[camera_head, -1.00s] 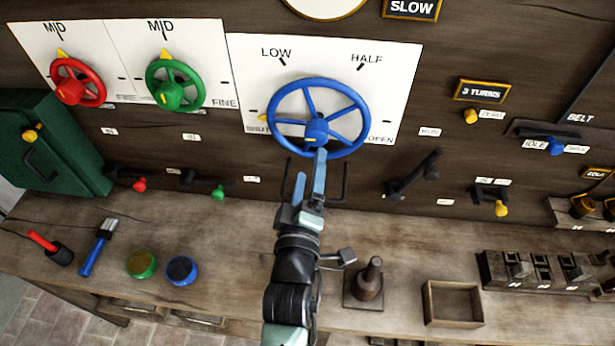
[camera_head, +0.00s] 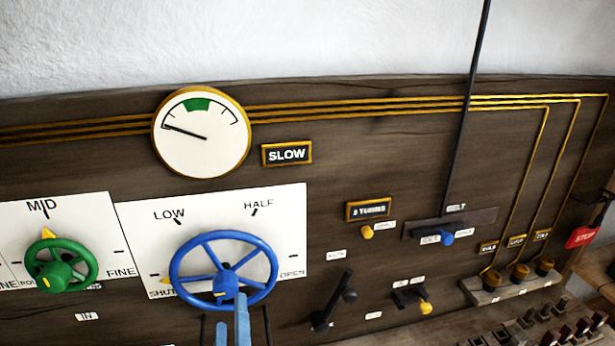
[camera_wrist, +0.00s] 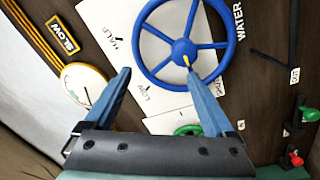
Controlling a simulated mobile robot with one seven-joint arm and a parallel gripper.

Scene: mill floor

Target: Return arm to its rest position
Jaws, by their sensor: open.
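My gripper (camera_head: 232,322) shows at the bottom of the head view, just below the hub of the blue handwheel (camera_head: 265,262). In the wrist view my gripper (camera_wrist: 158,74) has its two blue fingers wide apart with nothing between them. The right fingertip overlaps the hub area of the blue handwheel (camera_wrist: 148,58) in that view; I cannot tell whether they touch. The wheel's yellow pointer is by the SHUT mark. The rest of my arm is below the head view's edge.
The green handwheel (camera_head: 87,258) is left of the blue one. A round gauge (camera_head: 200,150) is above, its needle left of the green band. A black lever (camera_head: 335,302) and a yellow-knobbed lever (camera_head: 412,297) stick out on the right. A red STOP plate (camera_head: 581,237) is at far right.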

